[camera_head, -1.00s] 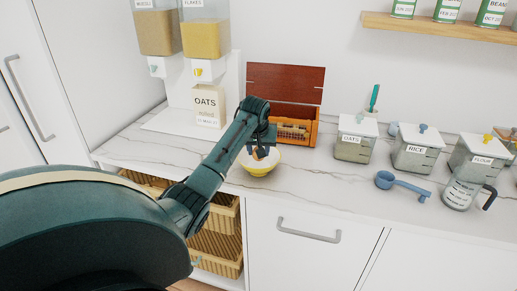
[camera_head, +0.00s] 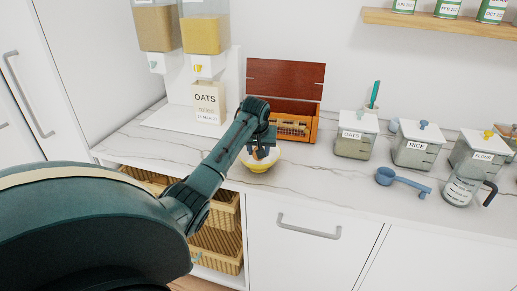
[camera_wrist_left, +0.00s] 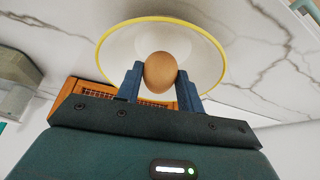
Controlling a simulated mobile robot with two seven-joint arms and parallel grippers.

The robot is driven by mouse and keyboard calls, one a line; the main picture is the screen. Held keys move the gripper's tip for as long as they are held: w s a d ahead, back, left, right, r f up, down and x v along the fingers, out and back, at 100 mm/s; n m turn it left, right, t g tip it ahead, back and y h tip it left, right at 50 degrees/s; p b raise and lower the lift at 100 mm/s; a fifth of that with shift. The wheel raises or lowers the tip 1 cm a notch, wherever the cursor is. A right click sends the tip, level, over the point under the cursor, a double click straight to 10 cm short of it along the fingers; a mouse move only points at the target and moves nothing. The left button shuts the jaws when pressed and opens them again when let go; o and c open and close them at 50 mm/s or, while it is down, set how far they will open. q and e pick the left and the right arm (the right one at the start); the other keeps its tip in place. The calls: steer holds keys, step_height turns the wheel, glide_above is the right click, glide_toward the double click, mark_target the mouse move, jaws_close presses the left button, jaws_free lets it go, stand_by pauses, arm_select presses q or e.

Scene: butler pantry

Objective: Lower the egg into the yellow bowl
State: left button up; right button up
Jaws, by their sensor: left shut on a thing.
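The brown egg (camera_wrist_left: 160,72) is between the two blue fingers of my left gripper (camera_wrist_left: 161,80), which is shut on it. The yellow bowl (camera_head: 258,168) stands on the counter near its front edge, with a white inside and a yellow rim (camera_wrist_left: 110,42). In the left wrist view the egg shows in front of the bowl's inside. In the head view the gripper (camera_head: 262,150) and egg are at the bowl, over its opening. I cannot tell whether the egg touches the bowl's inside. My right gripper is not in view.
An open wooden box (camera_head: 292,125) stands close behind the bowl. Labelled jars (camera_head: 356,140), a blue scoop (camera_head: 400,182) and a measuring jug (camera_head: 463,187) are to the right. Cereal dispensers (camera_head: 204,35) and an oats bag (camera_head: 208,103) stand at the back left.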

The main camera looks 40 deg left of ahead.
arm_select(q)
steer(key=shift+f, duration=0.7)
stand_by(0.4)
steer(key=o, duration=0.7)
